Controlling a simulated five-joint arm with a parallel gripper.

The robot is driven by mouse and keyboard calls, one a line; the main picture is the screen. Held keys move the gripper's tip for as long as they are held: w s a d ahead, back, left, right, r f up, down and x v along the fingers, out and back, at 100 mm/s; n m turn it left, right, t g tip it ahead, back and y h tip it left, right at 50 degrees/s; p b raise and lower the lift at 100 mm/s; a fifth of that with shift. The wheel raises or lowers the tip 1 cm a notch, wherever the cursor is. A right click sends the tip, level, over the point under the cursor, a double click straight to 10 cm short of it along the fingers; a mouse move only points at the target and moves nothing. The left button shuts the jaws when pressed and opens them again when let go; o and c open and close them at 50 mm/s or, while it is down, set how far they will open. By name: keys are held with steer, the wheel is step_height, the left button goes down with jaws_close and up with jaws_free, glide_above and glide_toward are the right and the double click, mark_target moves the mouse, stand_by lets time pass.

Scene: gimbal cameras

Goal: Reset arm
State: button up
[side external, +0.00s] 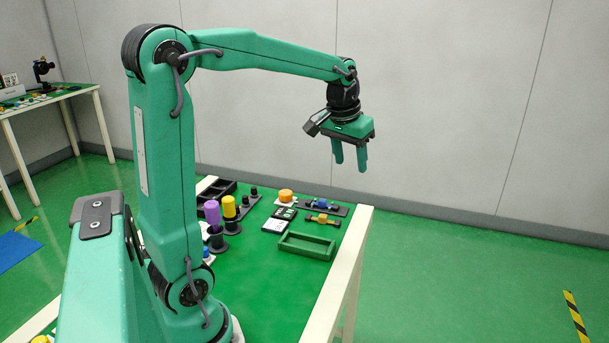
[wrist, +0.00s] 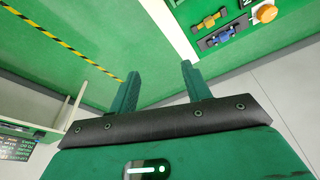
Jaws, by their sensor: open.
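My gripper (side external: 349,157) hangs from the raised arm, high above the far right part of the table, with its fingers pointing down. In the wrist view my gripper (wrist: 158,88) shows two green fingers apart with nothing between them. It touches nothing. The green table top (side external: 273,268) with white edges lies below and to the left of it in the side view.
On the table are a green tray (side external: 307,246), a purple cylinder (side external: 212,212), a yellow cylinder (side external: 229,206), an orange round piece (side external: 286,196) and a yellow piece (side external: 322,219). A second table (side external: 50,98) stands far left. Air around my gripper is free.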

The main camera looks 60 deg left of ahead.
steer(key=s+d+f+m+t+h, duration=0.1)
steer(key=s+d+m, duration=0.3)
steer(key=s+d, duration=0.9)
steer(key=shift+s+d+f+t, duration=0.4)
steer(key=shift+s+t, duration=0.5)
steer(key=shift+s, duration=1.2)
steer(key=shift+a+f, duration=0.1)
